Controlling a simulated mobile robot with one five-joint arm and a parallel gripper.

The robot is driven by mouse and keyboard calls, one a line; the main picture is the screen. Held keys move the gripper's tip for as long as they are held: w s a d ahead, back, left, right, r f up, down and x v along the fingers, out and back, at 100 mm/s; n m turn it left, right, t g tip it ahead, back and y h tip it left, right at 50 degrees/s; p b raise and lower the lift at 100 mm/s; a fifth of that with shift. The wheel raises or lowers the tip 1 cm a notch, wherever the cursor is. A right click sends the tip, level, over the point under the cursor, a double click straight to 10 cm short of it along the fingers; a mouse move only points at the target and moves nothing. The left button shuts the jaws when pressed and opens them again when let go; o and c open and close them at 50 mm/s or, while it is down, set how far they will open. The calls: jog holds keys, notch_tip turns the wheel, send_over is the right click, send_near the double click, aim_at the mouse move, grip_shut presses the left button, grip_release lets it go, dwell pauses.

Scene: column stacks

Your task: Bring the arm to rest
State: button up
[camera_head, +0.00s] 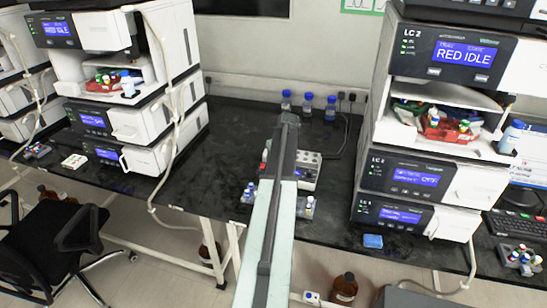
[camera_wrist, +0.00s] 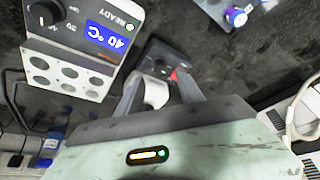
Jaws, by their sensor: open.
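My arm (camera_head: 271,215) reaches up and away from the bottom middle of the head view, over the dark bench. My gripper (camera_wrist: 158,84) shows in the wrist view with its two grey fingers spread apart. A small dark device (camera_wrist: 163,62) with a red part lies beyond the fingertips. A white rounded piece (camera_wrist: 155,93) appears between the fingers; I cannot tell whether it touches them. The gripper does not look closed on anything. In the head view the arm hides the gripper's fingers.
A heater block (camera_head: 308,168) reading 40 °C stands close beside the arm; it also shows in the wrist view (camera_wrist: 75,50). Blue-capped bottles (camera_head: 308,103) stand by the wall. Instrument stacks rise at left (camera_head: 130,75) and right (camera_head: 430,120). Bare bench (camera_head: 215,150) lies left of the arm.

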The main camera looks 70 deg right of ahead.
jog(key=shift+p+v, duration=0.4)
jog(key=shift+v, duration=0.75)
